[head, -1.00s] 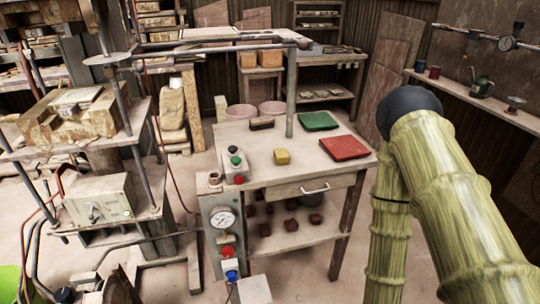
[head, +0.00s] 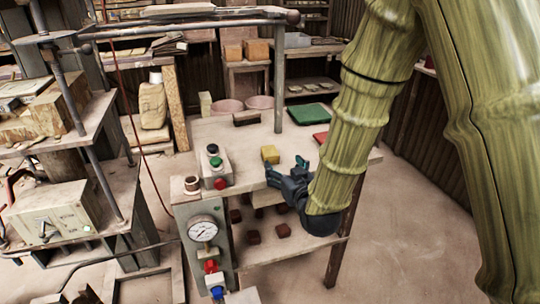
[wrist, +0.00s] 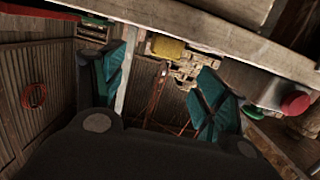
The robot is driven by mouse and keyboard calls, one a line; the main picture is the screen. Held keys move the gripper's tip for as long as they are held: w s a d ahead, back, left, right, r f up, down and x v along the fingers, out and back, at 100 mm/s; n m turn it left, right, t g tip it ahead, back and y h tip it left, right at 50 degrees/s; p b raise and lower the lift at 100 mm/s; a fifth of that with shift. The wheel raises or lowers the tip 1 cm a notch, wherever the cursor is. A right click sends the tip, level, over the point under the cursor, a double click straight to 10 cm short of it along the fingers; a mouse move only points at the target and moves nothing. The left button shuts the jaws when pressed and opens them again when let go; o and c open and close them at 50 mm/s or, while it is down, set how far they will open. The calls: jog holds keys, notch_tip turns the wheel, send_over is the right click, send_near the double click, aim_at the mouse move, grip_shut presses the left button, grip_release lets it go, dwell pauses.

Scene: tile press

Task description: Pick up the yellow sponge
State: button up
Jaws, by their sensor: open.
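The yellow sponge (head: 270,154) is a small block lying on the worktable (head: 245,135), near its front edge. My gripper (head: 286,167) is open, with its teal fingers apart, just in front of and to the right of the sponge in the head view. Nothing shows between the fingers, and the sponge looks apart from them. In the wrist view the sponge (wrist: 168,48) shows beyond the fingertips of my gripper (wrist: 163,68), between the two fingers in the picture. My arm hides part of the table's right side.
A button box (head: 214,168) stands left of the sponge. A metal post (head: 279,85) rises behind the sponge. A press stands at left.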

aim_at(273, 155)
jog(key=x, duration=0.7)
jog(key=shift+s+a+r+p, duration=0.1)
jog(key=shift+p, duration=0.2)
jog(key=shift+p+x, duration=0.3)
jog(key=shift+x, duration=2.15)
jog(key=shift+a+r, duration=0.1)
jog(key=shift+a, duration=0.05)
jog(key=shift+c, duration=0.3)
jog(key=c, duration=0.9)
